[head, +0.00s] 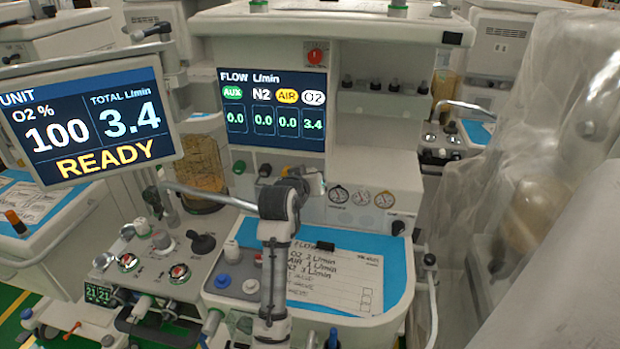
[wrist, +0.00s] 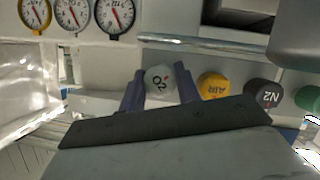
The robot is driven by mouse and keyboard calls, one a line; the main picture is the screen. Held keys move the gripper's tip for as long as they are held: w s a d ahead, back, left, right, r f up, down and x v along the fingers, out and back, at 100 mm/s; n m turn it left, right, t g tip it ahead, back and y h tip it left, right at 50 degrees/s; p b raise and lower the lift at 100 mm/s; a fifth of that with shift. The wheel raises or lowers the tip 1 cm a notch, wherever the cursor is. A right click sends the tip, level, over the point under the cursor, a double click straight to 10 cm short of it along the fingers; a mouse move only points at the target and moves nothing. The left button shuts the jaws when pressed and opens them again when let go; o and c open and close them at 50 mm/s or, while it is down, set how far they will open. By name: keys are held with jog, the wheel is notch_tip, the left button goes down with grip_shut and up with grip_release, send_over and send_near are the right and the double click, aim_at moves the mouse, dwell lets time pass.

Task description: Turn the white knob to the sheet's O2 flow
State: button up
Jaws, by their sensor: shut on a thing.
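In the wrist view the white O2 knob (wrist: 158,79) sits between the two fingers of my gripper (wrist: 160,90), which is shut on it. In the head view my gripper (head: 312,182) is at the knob row under the flow screen, and my arm hides the white knob. The flow screen (head: 275,108) reads O2 3.4, with AUX, N2 and AIR at 0.0. The paper sheet (head: 340,285) lies on the blue work surface; it lists O2, AIR and N2 in L/min, but its digits are hard to read and my arm covers part of it.
A yellow AIR knob (wrist: 213,86), a black N2 knob (wrist: 262,95) and a green knob (wrist: 308,98) stand beside the white one. Round gauges (head: 361,198) are just right of my gripper. The left monitor (head: 92,122) reads total 3.4 and READY. A plastic-draped thing (head: 545,150) fills the right.

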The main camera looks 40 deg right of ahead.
jog(key=o, duration=1)
jog(key=shift+c, duration=0.2)
jog(key=m+t+y, duration=0.2)
jog(key=m, duration=0.2)
jog(key=shift+f+b, duration=0.15)
jog(key=shift+b, duration=0.25)
jog(key=m+b, duration=0.1)
jog(key=m+t+b, duration=0.1)
jog(key=m+t+y+b, duration=0.1)
jog(key=shift+f+m, duration=0.25)
jog(key=shift+m, duration=0.15)
jog(key=shift+s+r+m+t+b, duration=0.15)
jog(key=shift+m+t+b, duration=0.35)
jog(key=shift+m+b, duration=0.1)
jog(key=r+b+v, duration=0.1)
jog(key=b+v, duration=0.1)
jog(key=v, duration=1.1)
jog(key=shift+s+y, duration=0.3)
